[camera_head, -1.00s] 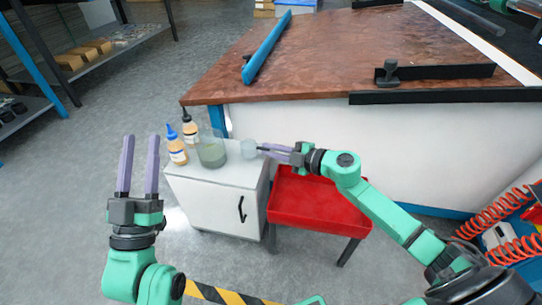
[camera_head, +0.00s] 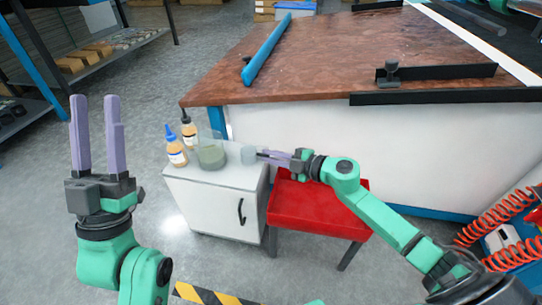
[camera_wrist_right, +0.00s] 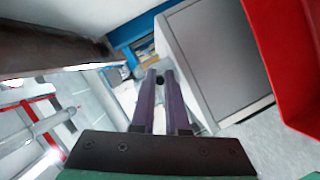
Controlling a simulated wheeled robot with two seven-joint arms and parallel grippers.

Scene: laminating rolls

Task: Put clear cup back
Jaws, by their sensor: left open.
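A small clear cup (camera_head: 249,154) is at the right back of the white cabinet's top (camera_head: 232,176). My right gripper (camera_head: 262,154) reaches in from the right with its fingertips close beside the cup. Whether they touch or grip it cannot be told. In the right wrist view, the purple fingers (camera_wrist_right: 160,80) lie close together, with a small dark spot between the tips; the cup is not clear there. My left gripper (camera_head: 95,100) is open and empty, pointing up over the floor at left.
A larger clear beaker with greyish content (camera_head: 210,153) stands left of the cup. A red tray stand (camera_head: 318,209) adjoins the cabinet on the right. The brown-topped workbench (camera_head: 330,60) stands behind.

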